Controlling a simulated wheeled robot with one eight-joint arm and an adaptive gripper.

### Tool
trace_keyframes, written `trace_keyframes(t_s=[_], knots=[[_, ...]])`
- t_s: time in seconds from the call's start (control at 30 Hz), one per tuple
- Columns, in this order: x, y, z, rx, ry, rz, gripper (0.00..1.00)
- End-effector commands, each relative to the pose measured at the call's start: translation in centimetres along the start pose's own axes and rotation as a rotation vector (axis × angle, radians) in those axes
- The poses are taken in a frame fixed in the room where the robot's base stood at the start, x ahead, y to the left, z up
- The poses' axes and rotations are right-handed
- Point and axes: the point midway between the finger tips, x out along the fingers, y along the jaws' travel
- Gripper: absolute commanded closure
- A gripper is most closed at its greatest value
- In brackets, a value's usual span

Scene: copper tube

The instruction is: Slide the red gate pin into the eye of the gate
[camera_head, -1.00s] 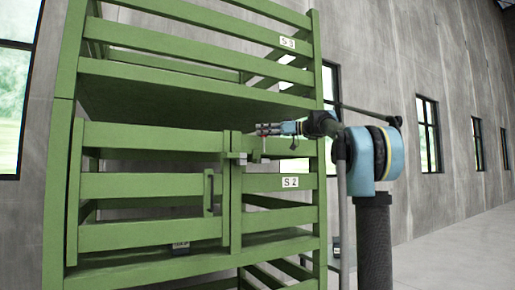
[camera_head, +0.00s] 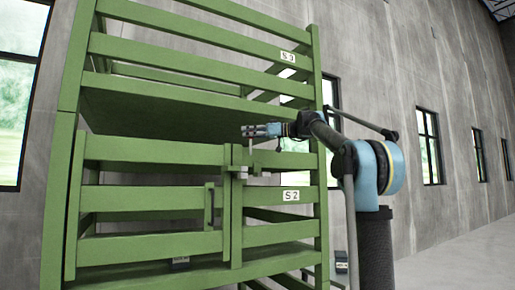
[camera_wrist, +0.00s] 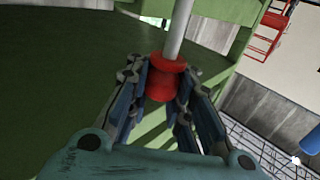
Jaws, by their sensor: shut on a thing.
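The red gate pin has a red collared head (camera_wrist: 165,78) and a pale metal shaft (camera_wrist: 180,28), which runs away from the fingers in the wrist view. My gripper (camera_wrist: 160,92) is shut on the red head, with a finger on each side. In the head view my gripper (camera_head: 246,132) is level, above the latch of the green gate (camera_head: 150,194). The pin's thin shaft (camera_head: 250,146) hangs below the fingertips, apart from the latch. The small metal latch piece with the eye (camera_head: 240,172) is on the gate's right edge; the hole itself is too small to make out.
The green slatted rack (camera_head: 318,160) stands around the gate, with a post and side slats close under my arm. A wide green shelf (camera_head: 160,105) lies behind and above the gripper. Open floor (camera_head: 450,255) lies to the right.

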Motion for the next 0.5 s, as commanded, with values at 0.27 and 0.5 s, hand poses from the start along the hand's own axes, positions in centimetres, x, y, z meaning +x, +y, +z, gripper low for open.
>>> trace_keyframes(t_s=[0.27, 0.5], knots=[[2.4, -2.3, -1.8, 0.0, 0.0, -0.023, 1.0], [2.4, -2.3, -1.8, 0.0, 0.0, -0.023, 1.0]])
